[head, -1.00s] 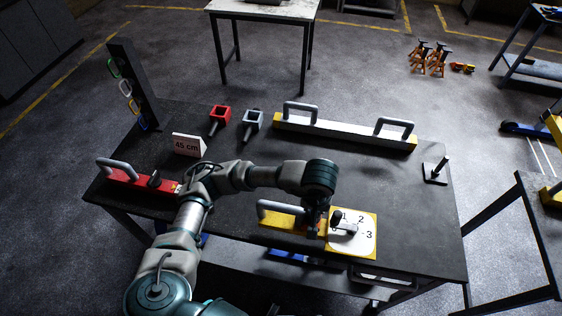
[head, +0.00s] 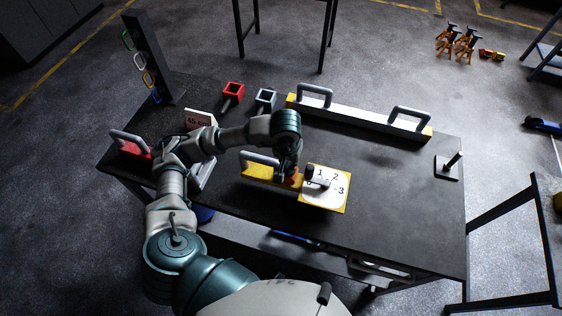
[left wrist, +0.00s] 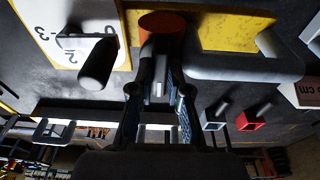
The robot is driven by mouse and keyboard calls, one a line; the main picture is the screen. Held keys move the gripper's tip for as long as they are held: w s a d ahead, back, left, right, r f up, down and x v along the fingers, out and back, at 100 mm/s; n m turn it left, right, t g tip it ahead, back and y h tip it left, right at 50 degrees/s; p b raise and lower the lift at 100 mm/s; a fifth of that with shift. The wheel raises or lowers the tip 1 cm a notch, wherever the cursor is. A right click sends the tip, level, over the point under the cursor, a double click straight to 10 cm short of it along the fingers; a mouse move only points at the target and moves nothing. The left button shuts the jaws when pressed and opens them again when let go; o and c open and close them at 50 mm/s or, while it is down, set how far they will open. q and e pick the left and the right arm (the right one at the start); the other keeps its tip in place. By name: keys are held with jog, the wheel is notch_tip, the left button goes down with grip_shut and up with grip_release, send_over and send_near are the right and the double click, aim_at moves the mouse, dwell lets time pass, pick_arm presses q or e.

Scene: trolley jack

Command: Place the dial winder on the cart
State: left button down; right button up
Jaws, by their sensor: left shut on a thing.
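The dial winder shows as a yellow bar (head: 262,173) with a grey loop handle, joined or right beside a white and yellow dial plate (head: 336,199) with numbers and a dark crank. My left gripper (head: 291,172) is shut on the orange-red part between bar and plate. In the left wrist view the fingers (left wrist: 160,85) close below this orange part (left wrist: 161,20), with the plate (left wrist: 75,40) at left. I cannot tell whether it touches the bench. I cannot surely identify the cart; a dark-legged frame (head: 503,212) stands at right. My right gripper is not in view.
The dark bench (head: 390,195) holds a long white beam (head: 360,118) with two handles, red (head: 232,92) and grey (head: 265,98) square sockets, a post stand (head: 449,166) and a partly hidden red block (head: 133,148). A dark gap separates bench and right frame.

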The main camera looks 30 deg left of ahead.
pick_arm(q)
jog(key=shift+w+a, duration=0.15)
jog(key=shift+a, duration=0.8)
jog(key=f, duration=0.2)
jog(key=a+f, duration=0.1)
jog(key=shift+a+f+p, duration=0.2)
jog(key=shift+f+p, duration=0.2)
jog(key=shift+d, duration=0.1)
jog(key=c, duration=1.1)
grip_release()
jog(key=shift+d, duration=0.3)
jog(key=shift+c, duration=0.2)
jog(key=shift+d, duration=0.2)
notch_tip(320, 180, up, 12)
jog(key=s, duration=0.1)
jog(key=shift+s+b, duration=0.35)
jog(key=shift+s, duration=0.05)
